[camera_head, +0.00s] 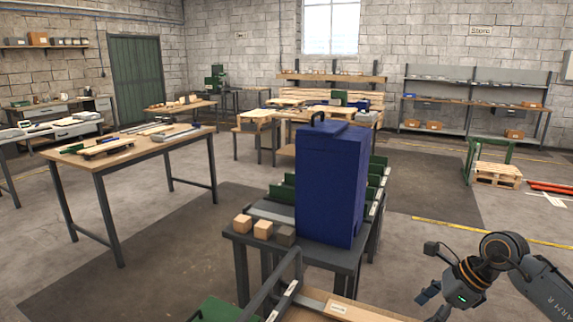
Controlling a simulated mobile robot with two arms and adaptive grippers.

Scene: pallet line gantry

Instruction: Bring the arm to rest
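My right arm (543,284), dark grey with "ARM R" lettering, comes in from the lower right corner. It bends at a round joint and points down to the left. My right gripper (433,302) hangs at the bottom, right of the small dark table. It touches nothing that I can see, and I cannot make out whether its fingers are open or shut. My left arm and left gripper are out of view.
A tall blue box (330,185) with a handle stands on the dark table (335,254), beside small wooden blocks (263,229). A wooden workbench (130,151) stands at left. A pallet (497,175) lies at right. Floor right of the blue box is mostly clear.

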